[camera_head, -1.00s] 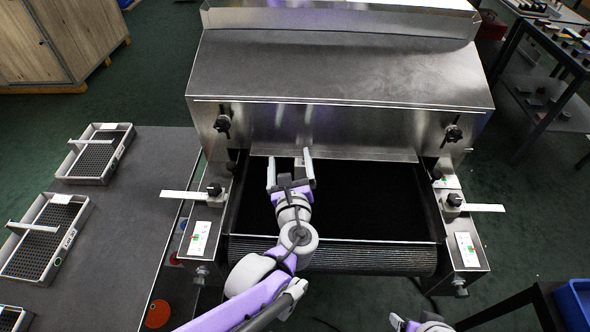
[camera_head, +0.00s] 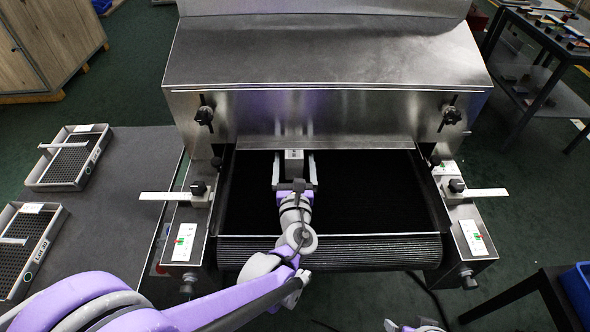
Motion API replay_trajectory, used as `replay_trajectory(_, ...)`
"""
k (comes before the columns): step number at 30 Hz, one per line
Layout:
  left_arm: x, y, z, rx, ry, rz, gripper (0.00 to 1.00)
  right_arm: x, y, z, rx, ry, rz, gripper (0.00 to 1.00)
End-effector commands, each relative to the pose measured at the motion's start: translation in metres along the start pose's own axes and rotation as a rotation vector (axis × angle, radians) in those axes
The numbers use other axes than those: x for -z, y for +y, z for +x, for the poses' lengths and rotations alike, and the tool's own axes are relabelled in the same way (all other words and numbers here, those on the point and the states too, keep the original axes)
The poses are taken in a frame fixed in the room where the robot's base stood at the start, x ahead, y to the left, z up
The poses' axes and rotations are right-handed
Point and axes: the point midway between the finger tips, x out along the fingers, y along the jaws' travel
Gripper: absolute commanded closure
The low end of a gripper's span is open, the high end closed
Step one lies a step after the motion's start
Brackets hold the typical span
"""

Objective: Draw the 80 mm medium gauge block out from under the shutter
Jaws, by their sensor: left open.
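The gauge block (camera_head: 294,154) shows as a small pale grey piece at the lower edge of the metal shutter (camera_head: 350,142), at the mouth of the dryer. Its rear part is hidden by the shutter. My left gripper (camera_head: 294,163) reaches in over the black belt. Its jaws are open, one finger on each side of the block. I cannot tell whether either finger touches it. My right gripper (camera_head: 412,327) shows only as a small part at the bottom edge, and its jaws cannot be made out.
The black belt (camera_head: 370,195) is bare right of my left arm. Side rails with black knobs (camera_head: 199,188) and pale strips flank it. Mesh trays (camera_head: 70,158) lie on the grey table at left. A blue bin (camera_head: 578,293) stands at lower right.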

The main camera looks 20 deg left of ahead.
Motion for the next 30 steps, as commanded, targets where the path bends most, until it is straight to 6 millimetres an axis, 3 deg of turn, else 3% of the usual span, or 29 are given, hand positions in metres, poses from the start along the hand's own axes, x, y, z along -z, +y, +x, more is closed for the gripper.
replay_trajectory(6, 0.0, 0.001, 0.026, -0.001, 0.0, 0.0, 0.09, -0.001, 0.0, 0.004, 0.0, -0.001, 0.0, 0.19)
replay_trajectory(18, -0.001, 0.001, 0.032, -0.001, 0.0, -0.001, 0.09, -0.001, 0.0, 0.004, 0.0, -0.001, 0.0, 0.19)
replay_trajectory(30, -0.001, 0.0, 0.032, 0.0, 0.0, -0.001, 0.81, -0.001, 0.0, 0.004, 0.0, -0.001, 0.0, 0.19)
